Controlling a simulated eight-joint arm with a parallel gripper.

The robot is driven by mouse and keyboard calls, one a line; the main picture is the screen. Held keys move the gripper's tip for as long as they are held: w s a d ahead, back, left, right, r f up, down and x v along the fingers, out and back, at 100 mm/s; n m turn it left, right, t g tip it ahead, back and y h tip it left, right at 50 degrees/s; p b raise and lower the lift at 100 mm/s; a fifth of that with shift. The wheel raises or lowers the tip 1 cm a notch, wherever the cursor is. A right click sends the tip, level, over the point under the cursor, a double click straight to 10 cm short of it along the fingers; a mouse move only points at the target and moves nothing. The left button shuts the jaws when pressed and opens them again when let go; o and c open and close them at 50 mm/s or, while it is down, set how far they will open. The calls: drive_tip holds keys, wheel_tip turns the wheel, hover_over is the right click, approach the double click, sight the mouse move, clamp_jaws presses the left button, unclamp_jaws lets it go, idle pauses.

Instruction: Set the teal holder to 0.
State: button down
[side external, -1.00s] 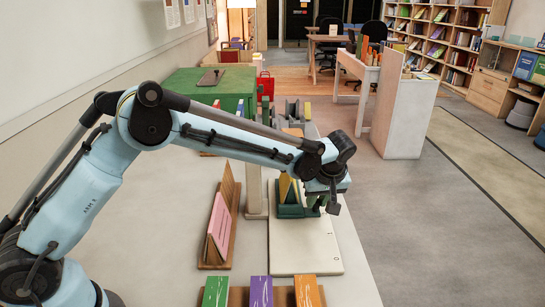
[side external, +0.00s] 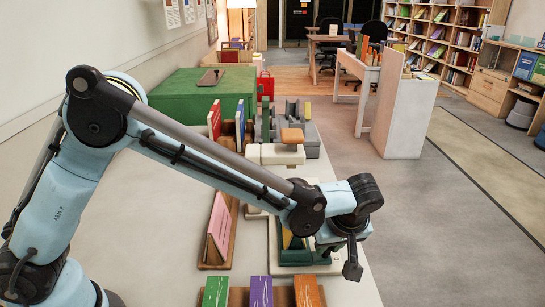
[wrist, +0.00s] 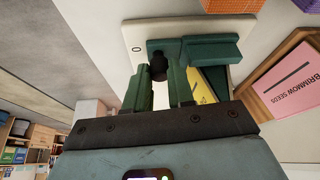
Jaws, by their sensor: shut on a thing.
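The teal holder (side external: 296,257) sits on a white board (wrist: 136,30), near the board's front end, with a yellow booklet (wrist: 213,80) standing in it. In the wrist view the teal holder (wrist: 212,50) lies right beside the printed 0 mark (wrist: 137,49), roughly level with it. My gripper (wrist: 159,78) has its green fingers shut on the dark knob (wrist: 158,66) at the holder's side. In the side view my gripper (side external: 325,243) is at the holder's right and my wrist hides part of both.
A pink seed packet (side external: 219,226) stands in a wooden rack left of the board. Green, purple and orange booklets (side external: 261,289) stand at the table's front. Behind are a pale fixture with an orange top (side external: 291,136) and a green box (side external: 180,95). Open floor lies right.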

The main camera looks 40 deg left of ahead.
drive_tip(key=shift+s+d, duration=0.2)
drive_tip(key=shift+s, duration=0.1)
drive_tip(key=c, duration=1.3)
unclamp_jaws()
drive_tip(key=shift+o, duration=0.2)
drive_tip(key=shift+r, duration=0.1)
drive_tip(key=v, duration=1.2)
drive_tip(key=shift+w, duration=0.15)
drive_tip(key=s+a+r+m+t+h, duration=0.1)
drive_tip(key=s+a+m, duration=0.15)
drive_tip(key=a, duration=0.45)
drive_tip(key=s+a+r+m+h, duration=0.1)
drive_tip(key=a+m+h, duration=0.15)
drive_tip(key=a, duration=0.45)
drive_tip(key=shift+s+a+f+m+t, duration=0.55)
drive_tip(key=shift+s+a+m, duration=0.55)
drive_tip(key=shift+a, duration=0.45)
drive_tip(key=shift+s+a+f+m+t, duration=0.6)
drive_tip(key=shift+s+a+m, duration=0.25)
drive_tip(key=shift+s+a, duration=0.55)
drive_tip(key=shift+s+a+f+m+t, duration=0.4)
drive_tip(key=shift+s+a+m+t, duration=0.45)
drive_tip(key=shift+a, duration=0.8)
